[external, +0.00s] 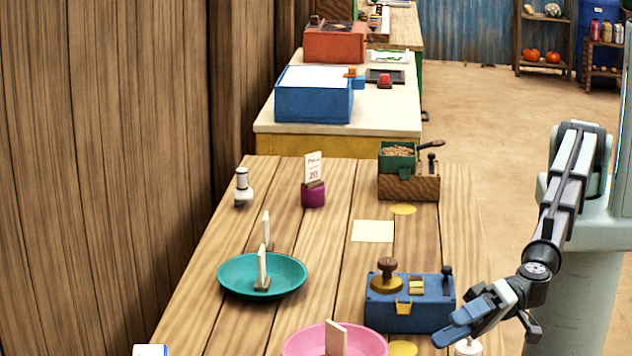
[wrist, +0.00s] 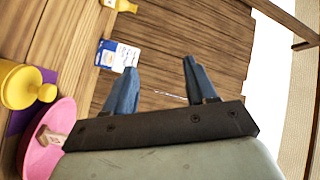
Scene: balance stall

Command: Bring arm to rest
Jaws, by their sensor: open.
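My arm reaches in from the right in the external view. My gripper (external: 488,332) is beside the right edge of the wooden table, near the blue box (external: 410,308). In the wrist view my gripper (wrist: 162,84) shows two blue fingers spread apart, with nothing between them. Bare wooden planks show beyond the fingers. A small white round piece (external: 468,346) shows below the gripper at the bottom of the external view; what it belongs to is cut off.
A pink dish (external: 300,345) and teal dish (external: 240,284) stand on the table. A purple card holder (external: 313,196) and green-and-wood box (external: 408,187) are farther back. The wrist view shows a yellow object (wrist: 18,87) and a blue-and-white card (wrist: 118,55). Floor right of the table is clear.

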